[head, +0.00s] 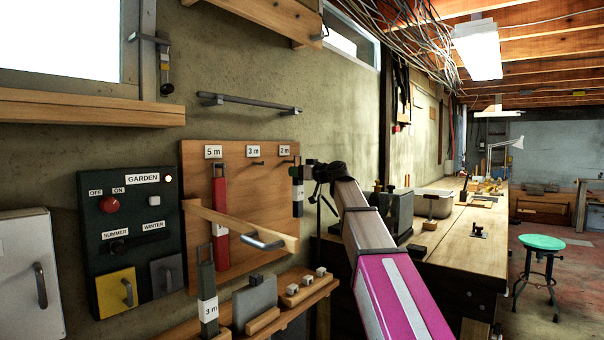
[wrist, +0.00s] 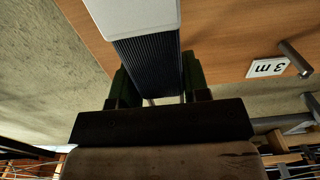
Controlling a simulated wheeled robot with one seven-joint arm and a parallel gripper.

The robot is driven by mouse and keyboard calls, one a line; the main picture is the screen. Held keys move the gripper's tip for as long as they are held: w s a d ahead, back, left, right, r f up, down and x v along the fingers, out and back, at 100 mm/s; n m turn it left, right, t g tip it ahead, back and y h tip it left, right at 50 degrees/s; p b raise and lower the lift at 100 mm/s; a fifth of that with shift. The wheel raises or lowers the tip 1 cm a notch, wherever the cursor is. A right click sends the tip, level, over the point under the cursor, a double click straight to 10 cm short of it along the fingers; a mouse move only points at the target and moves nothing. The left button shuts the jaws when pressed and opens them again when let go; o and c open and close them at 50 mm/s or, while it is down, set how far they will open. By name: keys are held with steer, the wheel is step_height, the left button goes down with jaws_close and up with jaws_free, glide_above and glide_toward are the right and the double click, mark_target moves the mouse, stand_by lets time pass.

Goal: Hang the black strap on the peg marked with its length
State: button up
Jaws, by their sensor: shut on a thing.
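My gripper (head: 309,172) is shut on the black strap (head: 297,207) near its top, at the right edge of the wooden board (head: 262,200). The strap hangs upright with a white label; its number is not legible. In the wrist view the strap (wrist: 150,62) is between the gripper fingers (wrist: 152,92). The strap's top is close to the 2 m peg under the 2 m label (head: 285,150); I cannot tell whether it is on the peg. The 3 m peg (head: 257,163) is empty. A red strap (head: 220,200) hangs under the 5 m label (head: 213,152).
Below, a dark strap marked 3 m (head: 208,290) stands by a shelf (head: 297,302) with small blocks. A garden control panel (head: 130,205) is left. A workbench (head: 460,235) is right.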

mark_target(284, 173)
steer(key=shift+f+x, duration=0.15)
steer(key=shift+x, duration=0.9)
steer(key=shift+f+x, duration=0.2)
steer(key=shift+x, duration=0.9)
steer(key=shift+w, duration=0.1)
steer(key=shift+f, duration=0.3)
steer(key=o, duration=1.3)
steer(key=v, duration=1)
steer(key=shift+s+d, duration=0.25)
steer(key=shift+s, duration=0.05)
